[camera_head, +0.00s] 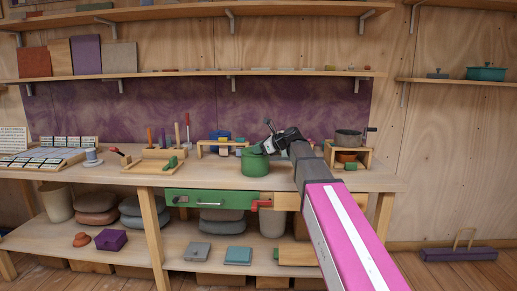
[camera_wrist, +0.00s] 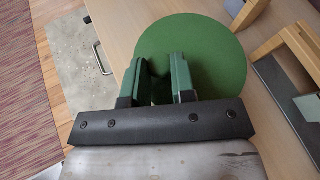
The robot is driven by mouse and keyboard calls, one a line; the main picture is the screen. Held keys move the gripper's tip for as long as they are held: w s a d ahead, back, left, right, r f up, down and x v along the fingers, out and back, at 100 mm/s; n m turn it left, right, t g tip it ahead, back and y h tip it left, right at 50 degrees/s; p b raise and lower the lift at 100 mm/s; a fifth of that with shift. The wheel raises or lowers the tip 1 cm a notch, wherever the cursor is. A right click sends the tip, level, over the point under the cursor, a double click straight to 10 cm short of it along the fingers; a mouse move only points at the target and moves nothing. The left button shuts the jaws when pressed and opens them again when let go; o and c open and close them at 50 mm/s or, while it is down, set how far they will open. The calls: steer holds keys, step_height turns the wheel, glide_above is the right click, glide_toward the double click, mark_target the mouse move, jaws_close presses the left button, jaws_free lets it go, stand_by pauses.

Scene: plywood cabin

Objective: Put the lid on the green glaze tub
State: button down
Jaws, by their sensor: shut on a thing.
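The green glaze tub (camera_head: 255,166) stands upright on the wooden workbench, right of the bench's middle. My gripper (camera_head: 268,147) is directly over its top, reaching in from the right. In the wrist view, a round flat green lid (camera_wrist: 205,45) lies just beyond my gripper (camera_wrist: 163,68). The fingers are shut on the lid, apparently at its knob, which they mostly hide. The lid covers the tub's mouth from above in the wrist view. I cannot tell whether it rests on the rim or hangs just over it.
A grey pot (camera_head: 348,138) on a wooden stand is close on the right. A low wooden bridge (camera_head: 222,145) with a blue thing stands behind left. A green drawer front (camera_head: 210,199) is below the bench top.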

steer(key=c, duration=0.9)
jaws_free()
steer(key=shift+o, duration=0.2)
steer(key=v, duration=1.1)
